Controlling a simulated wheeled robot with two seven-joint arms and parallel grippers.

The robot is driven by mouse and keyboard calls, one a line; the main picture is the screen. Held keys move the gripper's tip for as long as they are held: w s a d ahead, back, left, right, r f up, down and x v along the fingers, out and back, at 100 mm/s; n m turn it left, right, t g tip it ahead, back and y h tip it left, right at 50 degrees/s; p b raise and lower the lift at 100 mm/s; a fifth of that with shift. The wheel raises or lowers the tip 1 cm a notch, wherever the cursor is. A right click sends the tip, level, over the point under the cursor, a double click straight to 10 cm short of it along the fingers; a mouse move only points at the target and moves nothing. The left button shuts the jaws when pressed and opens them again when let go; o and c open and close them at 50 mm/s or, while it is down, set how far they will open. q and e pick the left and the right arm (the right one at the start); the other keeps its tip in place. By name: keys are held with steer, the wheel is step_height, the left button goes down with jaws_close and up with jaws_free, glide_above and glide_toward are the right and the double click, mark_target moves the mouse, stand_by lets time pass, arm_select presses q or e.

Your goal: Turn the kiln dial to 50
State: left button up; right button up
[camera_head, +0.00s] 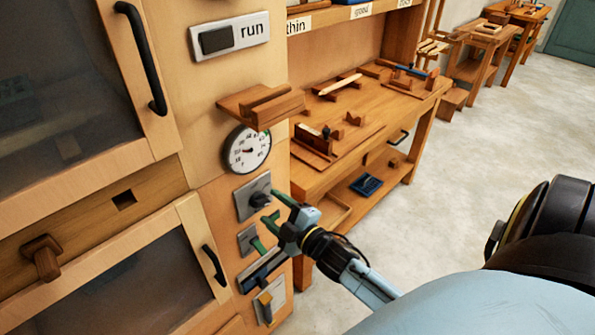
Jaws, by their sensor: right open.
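A dark round knob (261,199) sits on a square grey plate (243,206) on the kiln's wooden front panel. It looks like the kiln dial; its marks are too small to read. Just above it is a round white gauge (247,149) with a dark needle and tiny numbers. My right gripper (273,208) comes in from the lower right. Its green-tipped fingers are open, one above and one below, close to the knob's right side. I cannot tell whether they touch it. My left gripper is not in view.
Doors with black handles (145,58) stand left. A wooden workbench (372,128) stands right, with open floor beyond.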

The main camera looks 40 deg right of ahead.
steer(key=s, duration=1.1)
steer(key=shift+d, duration=0.45)
steer(key=s+a+f+m+g, duration=0.1)
steer(key=s+f+m+g, duration=0.15)
steer(key=f, duration=0.75)
steer(key=s+a+f+m+g+h, duration=0.1)
steer(key=s+f+m+g, duration=0.2)
steer(key=f, duration=0.6)
steer(key=s+a+f+m+g, duration=0.1)
steer(key=s+f+m+g, duration=0.2)
steer(key=f, duration=0.7)
steer(key=s+a+f+m+g, duration=0.1)
steer(key=s+f+g, duration=0.3)
steer(key=s+f, duration=0.3)
steer(key=s+a+f+m+g, duration=0.1)
steer(key=s+f+g, duration=0.3)
steer(key=s, duration=1.1)
step_height(320, 180, down, 3)
steer(key=shift+s+a+r, duration=0.1)
steer(key=shift+s+a, duration=0.2)
steer(key=shift+a, duration=0.4)
steer(key=shift+g, duration=0.25)
steer(key=shift+c, duration=0.4)
